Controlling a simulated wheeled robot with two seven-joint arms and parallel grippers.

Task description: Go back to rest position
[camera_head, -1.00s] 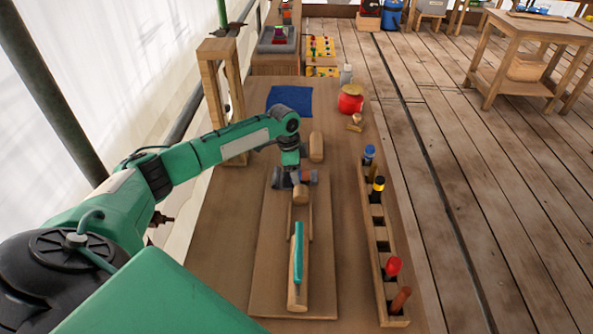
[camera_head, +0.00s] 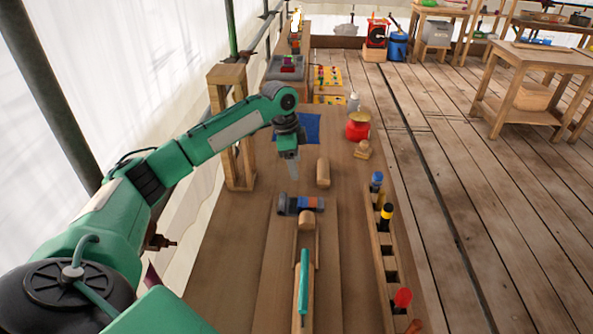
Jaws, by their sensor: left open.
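My left gripper (camera_head: 291,172) hangs from my green arm, jaws pointing down, above the workbench (camera_head: 228,262). It is open and holds nothing that I can see. Below it, and apart from it, a dark grey clamp-like piece with blue and orange parts (camera_head: 300,204) lies across the wooden board. A short wooden piece (camera_head: 306,221) sits against its near side. A teal-handled tool (camera_head: 303,280) lies on a wooden block on the board. My right gripper is not in view.
A wooden cylinder (camera_head: 323,172) lies right of the gripper. A tall wooden frame (camera_head: 216,100) stands at left. A tool rack (camera_head: 380,243) runs along the right edge. A red pot (camera_head: 358,130) and a blue cloth (camera_head: 310,127) are farther back. Bare bench shows at left.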

